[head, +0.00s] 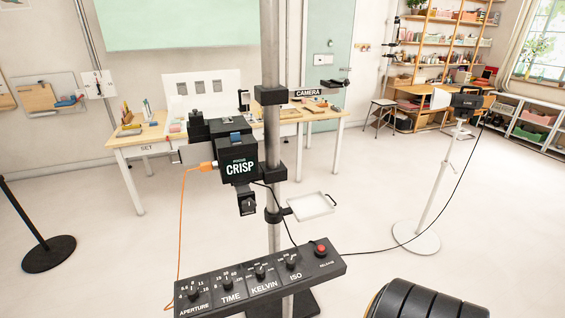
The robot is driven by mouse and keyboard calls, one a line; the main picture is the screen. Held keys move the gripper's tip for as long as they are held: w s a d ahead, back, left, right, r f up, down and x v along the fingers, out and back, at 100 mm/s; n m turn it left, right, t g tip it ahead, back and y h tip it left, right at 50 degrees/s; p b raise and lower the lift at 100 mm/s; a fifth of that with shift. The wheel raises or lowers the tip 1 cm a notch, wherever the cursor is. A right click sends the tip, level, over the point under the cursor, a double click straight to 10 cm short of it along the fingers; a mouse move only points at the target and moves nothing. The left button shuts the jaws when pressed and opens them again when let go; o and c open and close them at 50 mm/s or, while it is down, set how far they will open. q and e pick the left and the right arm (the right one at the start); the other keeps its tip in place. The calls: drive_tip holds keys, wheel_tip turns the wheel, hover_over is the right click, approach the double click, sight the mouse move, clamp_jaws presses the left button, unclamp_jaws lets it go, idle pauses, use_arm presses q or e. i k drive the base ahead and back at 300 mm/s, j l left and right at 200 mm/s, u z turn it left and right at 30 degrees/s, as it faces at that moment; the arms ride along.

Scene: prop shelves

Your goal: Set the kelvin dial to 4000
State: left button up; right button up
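The kelvin dial (260,271) is a small black knob on the long black control panel (318,268) in the lower middle of the head view. It stands above the white word KELVIN, between the time dial (227,284) and the ISO dial (291,263). Small white marks ring the knob, but the numbers and its pointer are too small to read, so I cannot tell its setting. The aperture dial (193,294) is at the panel's left end.
A red release button (320,249) tops the panel's right end. A grey pole (270,130) rises behind the panel, carrying a black CRISP camera (238,158) and a small white tray (311,206). A lamp stand (431,200) is at right. A SET table (150,136) stands behind.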

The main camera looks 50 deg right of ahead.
sight(260, 271)
drive_tip(key=l+z, duration=0.15)
drive_tip(key=z, duration=1.25)
